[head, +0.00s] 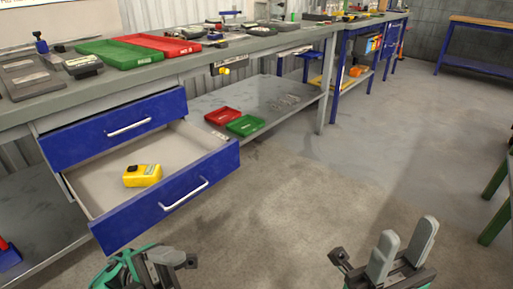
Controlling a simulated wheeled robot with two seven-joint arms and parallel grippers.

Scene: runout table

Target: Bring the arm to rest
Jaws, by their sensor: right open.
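My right gripper (408,236) is at the bottom right of the head view, over the bare floor. Its two grey fingers point up in the picture and stand apart, with nothing between them. My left gripper (166,262) is at the bottom left, in front of the open drawer, partly cut off by the lower edge. Its fingers overlap, so I cannot tell their gap. I see nothing held in either gripper.
The lower blue drawer (172,206) stands pulled out, with a yellow block-like item (143,175) inside. The upper drawer (115,130) looks shut. Green (105,54) and red (160,44) trays lie on the workbench. Open floor (300,200) lies to the right.

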